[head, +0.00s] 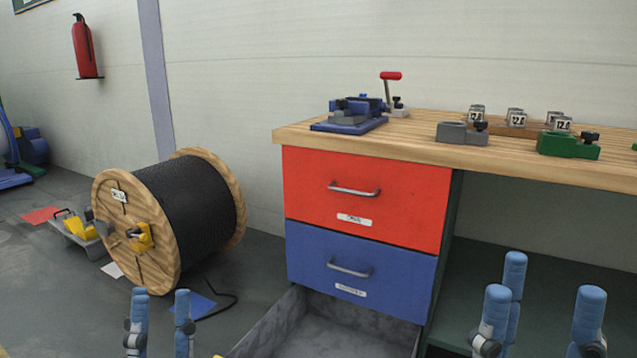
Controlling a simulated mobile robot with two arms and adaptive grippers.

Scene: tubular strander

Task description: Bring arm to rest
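My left gripper (161,298) shows at the bottom left of the head view as upright blue fingers with a gap between them. It is open, and nothing shows between the fingertips. My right gripper (540,292) shows at the bottom right, with blue fingers spread wide. It is open and looks empty. Both palms and the arms lie below the picture. The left gripper appears in front of the floor near the cable reel, and the right in front of the dark space under the workbench.
A workbench (410,150) carries a blue vise-like device (350,113) and small green (568,146) and grey (462,135) fixtures. Its red drawer (366,195) and blue drawer (360,268) are shut. A grey open drawer (335,335) juts out below. A cable reel (185,210) stands left.

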